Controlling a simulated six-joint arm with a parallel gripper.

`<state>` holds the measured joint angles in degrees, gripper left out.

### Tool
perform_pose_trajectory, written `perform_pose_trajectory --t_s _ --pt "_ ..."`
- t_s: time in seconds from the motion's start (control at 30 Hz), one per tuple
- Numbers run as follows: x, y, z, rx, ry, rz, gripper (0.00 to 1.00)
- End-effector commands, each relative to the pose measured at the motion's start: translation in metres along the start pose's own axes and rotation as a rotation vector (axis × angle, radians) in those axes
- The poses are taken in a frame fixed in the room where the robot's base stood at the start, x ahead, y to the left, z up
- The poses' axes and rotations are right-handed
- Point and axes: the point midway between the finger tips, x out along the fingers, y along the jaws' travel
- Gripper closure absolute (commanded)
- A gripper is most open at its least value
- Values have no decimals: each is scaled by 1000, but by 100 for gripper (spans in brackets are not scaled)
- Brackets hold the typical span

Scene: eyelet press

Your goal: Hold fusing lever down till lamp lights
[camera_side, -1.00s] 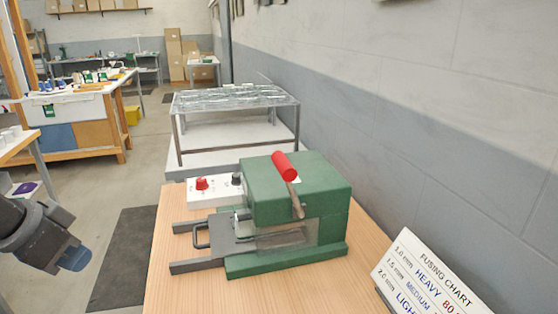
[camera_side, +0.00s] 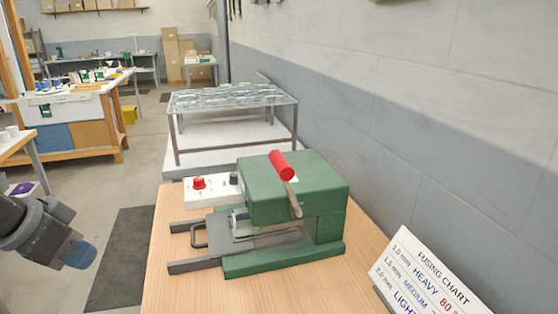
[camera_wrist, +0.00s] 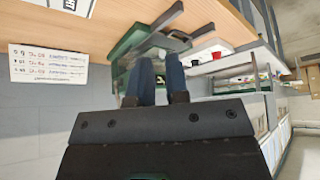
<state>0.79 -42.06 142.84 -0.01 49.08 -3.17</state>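The fusing press (camera_side: 285,175) is a green block on a wooden bench. Its lever has a red handle (camera_side: 281,165) on a metal arm (camera_side: 294,200), and the handle stands raised above the housing. A white control box (camera_side: 208,190) beside it carries a red knob (camera_side: 199,183) and a dark knob; I cannot make out a lit lamp. My gripper (camera_side: 80,255), with blue fingertips, is at the left, well apart from the press and lever. In the wrist view its two fingers (camera_wrist: 161,80) are apart with nothing between them; the press (camera_wrist: 130,45) is partly behind them.
A grey tray with a handle (camera_side: 198,236) juts from the press's left side. A fusing chart (camera_side: 425,270) stands at the bench's right. A wall runs along the right, and a wire-topped stand (camera_side: 232,98) is behind.

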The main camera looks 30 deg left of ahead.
Motion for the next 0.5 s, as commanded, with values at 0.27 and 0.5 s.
perform_pose_trajectory --t_s 0.27,0.5 --pt "11 52 -82 -440 285 212 58" --pt "3 119 -144 -883 422 603 48"
